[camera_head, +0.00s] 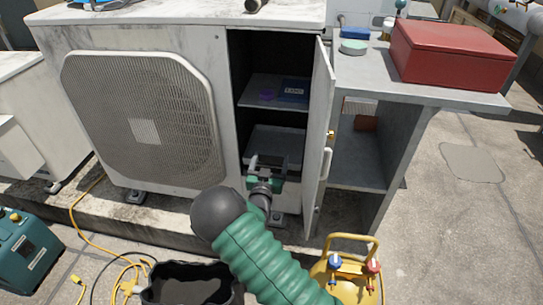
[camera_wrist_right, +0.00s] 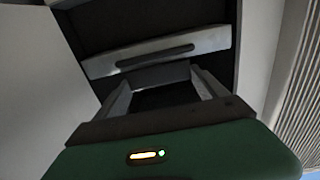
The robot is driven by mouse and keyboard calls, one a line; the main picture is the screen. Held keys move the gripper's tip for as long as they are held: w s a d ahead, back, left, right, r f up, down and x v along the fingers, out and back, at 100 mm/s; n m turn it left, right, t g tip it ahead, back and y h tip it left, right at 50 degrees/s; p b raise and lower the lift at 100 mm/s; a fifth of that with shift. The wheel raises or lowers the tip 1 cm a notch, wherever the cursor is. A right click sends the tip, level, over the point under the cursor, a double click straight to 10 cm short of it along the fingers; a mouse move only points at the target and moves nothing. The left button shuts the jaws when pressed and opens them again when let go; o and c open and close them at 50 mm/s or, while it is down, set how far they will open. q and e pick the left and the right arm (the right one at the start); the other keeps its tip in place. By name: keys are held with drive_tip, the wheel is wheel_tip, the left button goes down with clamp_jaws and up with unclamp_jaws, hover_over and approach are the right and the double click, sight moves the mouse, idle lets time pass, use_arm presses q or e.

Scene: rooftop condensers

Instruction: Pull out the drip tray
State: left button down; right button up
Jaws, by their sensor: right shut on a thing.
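The drip tray (camera_head: 283,140) is a grey tray low inside the open compartment of the condenser unit (camera_head: 225,95). In the wrist view its pale front (camera_wrist_right: 205,41) has a long dark slot. My right gripper (camera_head: 268,159) reaches into the compartment from the front. Its two fingers (camera_wrist_right: 158,72) meet the tray's front edge and are shut on it; the exact contact is partly hidden. The compartment door (camera_head: 318,135) stands open to the right of my gripper. My left gripper is out of view.
A shelf above the tray holds a blue box (camera_head: 293,91) and a small purple item. A grey bench (camera_head: 440,92) with a red box (camera_head: 452,52) stands right of the door. A yellow-framed gauge set (camera_head: 347,283), black bin (camera_head: 190,288) and yellow hose lie in front.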

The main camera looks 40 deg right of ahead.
drive_tip(key=p+v, duration=0.3)
drive_tip(key=v, duration=0.9)
drive_tip(key=shift+a, duration=0.2)
drive_tip(key=o, duration=2)
